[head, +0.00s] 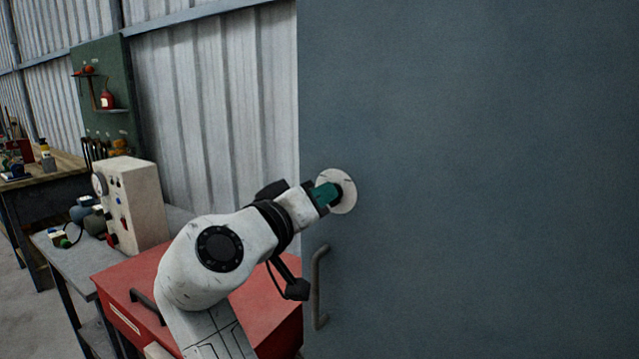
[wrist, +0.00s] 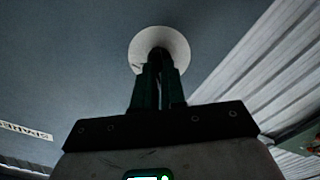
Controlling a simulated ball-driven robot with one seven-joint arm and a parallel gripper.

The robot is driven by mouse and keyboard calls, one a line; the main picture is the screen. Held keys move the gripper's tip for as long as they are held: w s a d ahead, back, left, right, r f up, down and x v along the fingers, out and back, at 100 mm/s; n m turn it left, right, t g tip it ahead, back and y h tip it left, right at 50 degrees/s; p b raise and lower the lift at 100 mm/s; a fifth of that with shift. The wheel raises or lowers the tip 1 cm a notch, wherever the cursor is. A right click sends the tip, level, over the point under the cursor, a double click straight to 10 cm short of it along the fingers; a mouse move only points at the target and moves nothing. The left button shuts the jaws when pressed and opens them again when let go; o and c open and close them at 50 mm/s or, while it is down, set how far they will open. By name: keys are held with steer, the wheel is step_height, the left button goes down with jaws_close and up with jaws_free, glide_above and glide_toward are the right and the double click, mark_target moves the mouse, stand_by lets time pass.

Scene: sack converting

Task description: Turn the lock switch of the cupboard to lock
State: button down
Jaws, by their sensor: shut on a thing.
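The cupboard (head: 480,150) is a tall blue-grey door face filling the right of the head view. The lock switch has a round pale plate (head: 349,200) on the door near its left edge, above the handle. The plate also shows in the wrist view (wrist: 179,48), with a dark knob (wrist: 158,58) at its middle. My gripper (head: 333,194) reaches the switch from the left, its green fingers shut on the knob. The fingers (wrist: 159,75) hide most of the knob, so which way it is turned cannot be told.
A dark vertical handle (head: 317,288) sits on the door below the switch. A red cabinet (head: 125,285) stands under my arm. A grey bench with a cream control box (head: 135,200) is at left. A corrugated wall (head: 215,110) lies behind.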

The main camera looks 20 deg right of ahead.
steer(key=shift+n+p, duration=0.4)
steer(key=shift+n, duration=0.2)
steer(key=c, duration=1.2)
jaws_free()
steer(key=b+v, duration=0.1)
steer(key=v, duration=1)
steer(key=shift+b, duration=0.35)
steer(key=shift+w+f, duration=0.1)
